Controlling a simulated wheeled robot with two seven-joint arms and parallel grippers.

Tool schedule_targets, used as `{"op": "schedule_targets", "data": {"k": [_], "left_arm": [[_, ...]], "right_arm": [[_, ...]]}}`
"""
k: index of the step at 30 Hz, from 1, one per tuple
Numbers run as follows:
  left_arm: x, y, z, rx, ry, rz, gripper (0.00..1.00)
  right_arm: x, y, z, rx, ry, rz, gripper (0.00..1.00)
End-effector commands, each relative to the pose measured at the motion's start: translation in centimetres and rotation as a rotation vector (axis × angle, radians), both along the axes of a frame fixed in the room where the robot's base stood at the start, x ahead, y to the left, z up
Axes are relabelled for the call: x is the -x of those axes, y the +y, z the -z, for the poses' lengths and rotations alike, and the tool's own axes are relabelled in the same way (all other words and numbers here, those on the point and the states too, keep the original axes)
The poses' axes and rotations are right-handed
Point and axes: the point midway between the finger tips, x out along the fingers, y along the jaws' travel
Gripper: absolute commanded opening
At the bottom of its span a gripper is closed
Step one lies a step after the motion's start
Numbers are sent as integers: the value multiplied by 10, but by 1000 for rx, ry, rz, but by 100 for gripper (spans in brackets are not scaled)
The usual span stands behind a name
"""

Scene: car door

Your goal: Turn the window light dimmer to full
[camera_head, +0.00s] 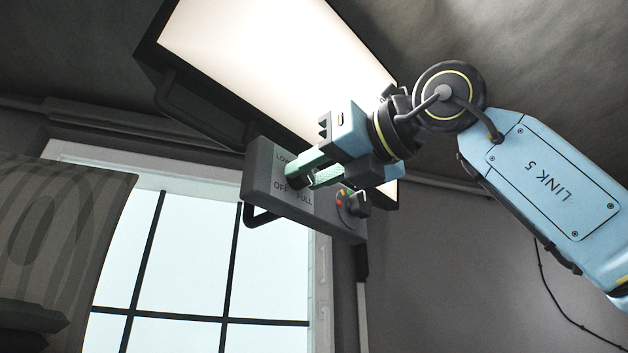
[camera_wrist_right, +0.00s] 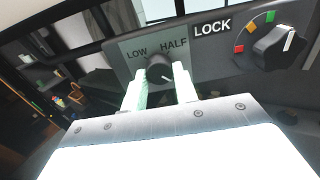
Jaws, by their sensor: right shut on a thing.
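The lit window light panel (camera_head: 270,60) hangs at the top of the head view, glowing white. Its grey control box (camera_head: 262,170) is mounted below it, with LOW, OFF and FULL lettering around the dimmer. The dimmer knob (camera_wrist_right: 159,70) is a dark round knob with a white mark; the right wrist view shows LOW and HALF above it. My right gripper (camera_head: 300,177) is shut on this knob, with its pale green fingers on either side; they also show in the right wrist view (camera_wrist_right: 160,88). The fingers partly hide the knob in the head view. My left gripper is not seen.
A second black knob (camera_head: 357,203) with coloured marks sits beside the dimmer on the same box; it also shows in the right wrist view (camera_wrist_right: 279,47), near the LOCK lettering. A window (camera_head: 190,260) and a striped curtain (camera_head: 65,225) are behind, at the left.

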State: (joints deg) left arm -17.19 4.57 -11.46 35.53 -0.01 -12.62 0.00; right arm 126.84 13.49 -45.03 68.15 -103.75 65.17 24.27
Motion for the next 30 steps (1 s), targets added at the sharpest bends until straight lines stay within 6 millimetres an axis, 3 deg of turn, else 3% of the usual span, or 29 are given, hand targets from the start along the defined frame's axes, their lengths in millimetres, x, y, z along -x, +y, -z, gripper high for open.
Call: {"op": "schedule_targets", "data": {"k": [2,3,7,19,30], "left_arm": [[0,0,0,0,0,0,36],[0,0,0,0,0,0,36],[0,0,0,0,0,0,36],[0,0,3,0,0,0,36],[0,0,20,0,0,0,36]], "right_arm": [[0,1,2,4,5,-1,6],[0,1,2,4,5,-1,33],[0,1,2,4,3,-1,50],[5,-6,1,1,-1,1,51],[57,-62,2,0,-3,2,51]]}}
